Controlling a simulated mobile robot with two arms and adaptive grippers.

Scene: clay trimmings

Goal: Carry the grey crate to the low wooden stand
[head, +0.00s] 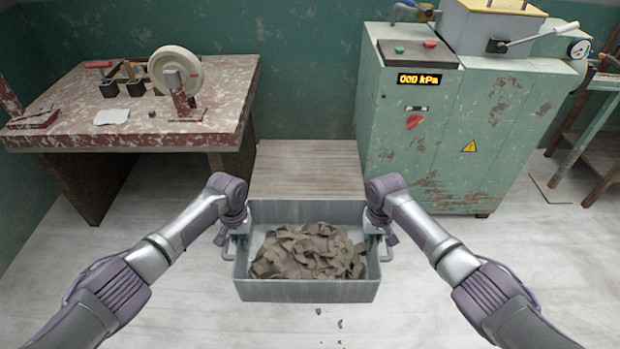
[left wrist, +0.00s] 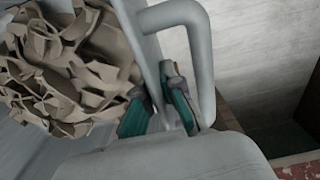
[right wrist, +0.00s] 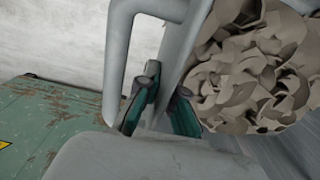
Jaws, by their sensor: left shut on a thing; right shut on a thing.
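The grey crate (head: 308,291) is in the lower middle of the head view, level and filled with brown clay trimmings (head: 310,251). The low wooden stand (head: 305,167) lies just beyond it; the crate's far edge covers the stand's near edge. My left gripper (head: 240,230) is shut on the crate's left side by the handle; in the left wrist view its fingers (left wrist: 160,108) straddle the side wall. My right gripper (head: 378,230) is shut on the right side; its fingers (right wrist: 162,105) also straddle the wall. The crate's underside is hidden.
A red-topped workbench (head: 225,105) with a wheel tool (head: 176,72) stands at the left. A green press cabinet (head: 410,140) stands at the right. The stand's top is bare where visible. A few crumbs (head: 318,311) lie on the pale floor below the crate.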

